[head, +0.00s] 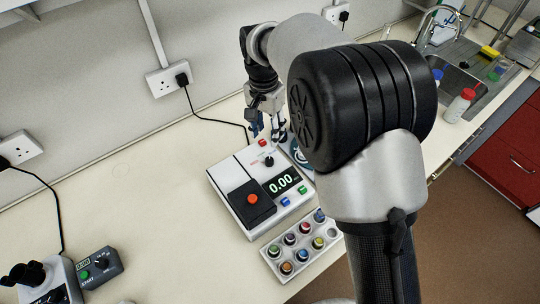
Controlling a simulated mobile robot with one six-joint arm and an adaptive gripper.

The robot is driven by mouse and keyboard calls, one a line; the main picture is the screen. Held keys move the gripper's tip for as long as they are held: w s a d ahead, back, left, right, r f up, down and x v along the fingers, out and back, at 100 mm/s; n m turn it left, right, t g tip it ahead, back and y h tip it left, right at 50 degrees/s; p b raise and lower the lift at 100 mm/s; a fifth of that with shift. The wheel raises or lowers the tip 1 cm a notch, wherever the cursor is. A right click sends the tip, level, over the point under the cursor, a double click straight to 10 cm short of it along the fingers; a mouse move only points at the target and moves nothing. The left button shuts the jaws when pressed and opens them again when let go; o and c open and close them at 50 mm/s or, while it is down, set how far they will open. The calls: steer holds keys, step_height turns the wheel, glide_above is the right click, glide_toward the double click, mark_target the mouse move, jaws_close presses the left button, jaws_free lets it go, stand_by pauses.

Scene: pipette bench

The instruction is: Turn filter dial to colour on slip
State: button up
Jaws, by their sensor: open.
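A white benchtop instrument (226,181) with a display reading 0.00 stands on the bench. A small black knob (269,161) near its back edge looks like the filter dial; its setting is too small to read. My gripper (267,131) is open, pointing down just above and behind the back of the instrument, apart from the knob as far as I can see. I cannot make out a colour slip; my arm hides the area to the right of the instrument.
A rack (270,252) of several colour-capped vials stands in front of the instrument. A round bluish item (297,153) is partly hidden behind my arm. The bench's left middle is clear.

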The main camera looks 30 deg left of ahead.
mark_target(269, 159)
steer(key=f, duration=0.4)
steer(key=f+b, duration=0.1)
steer(key=f, duration=0.3)
steer(key=f+b, duration=0.1)
steer(key=f, duration=0.3)
steer(key=shift+d+f, duration=0.2)
steer(key=shift+d, duration=0.05)
steer(key=shift+c, duration=0.6)
jaws_close()
